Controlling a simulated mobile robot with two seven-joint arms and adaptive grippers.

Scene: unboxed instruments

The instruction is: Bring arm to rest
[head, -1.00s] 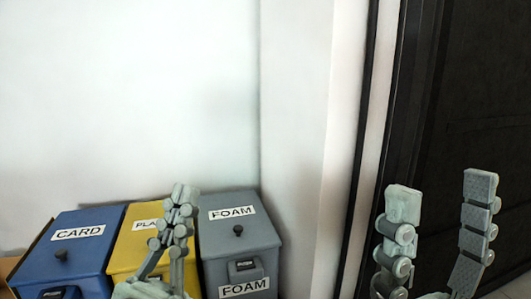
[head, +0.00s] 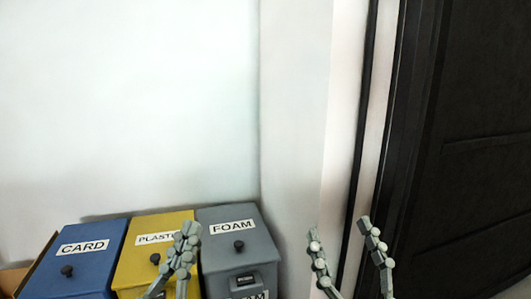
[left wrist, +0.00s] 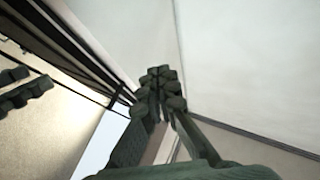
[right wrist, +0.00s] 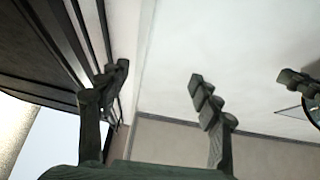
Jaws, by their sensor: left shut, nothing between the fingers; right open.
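My left gripper (head: 187,238) is shut and empty. In the head view it stands upright in front of the yellow and grey bins, with its fingertips together. In the left wrist view its fingers (left wrist: 163,78) also meet, with nothing between them. My right gripper (head: 340,232) is open and empty to the right of the bins, in front of the wall edge and dark door. In the right wrist view its two fingers (right wrist: 160,78) stand wide apart with only wall behind. The lower arms are out of the head view.
Three lidded bins stand at lower left: a blue CARD bin (head: 95,268), a yellow PLASTIC bin (head: 132,258) and a grey FOAM bin (head: 218,262). A cardboard edge shows at far left. A dark door (head: 470,150) fills the right side. The wall above is bare.

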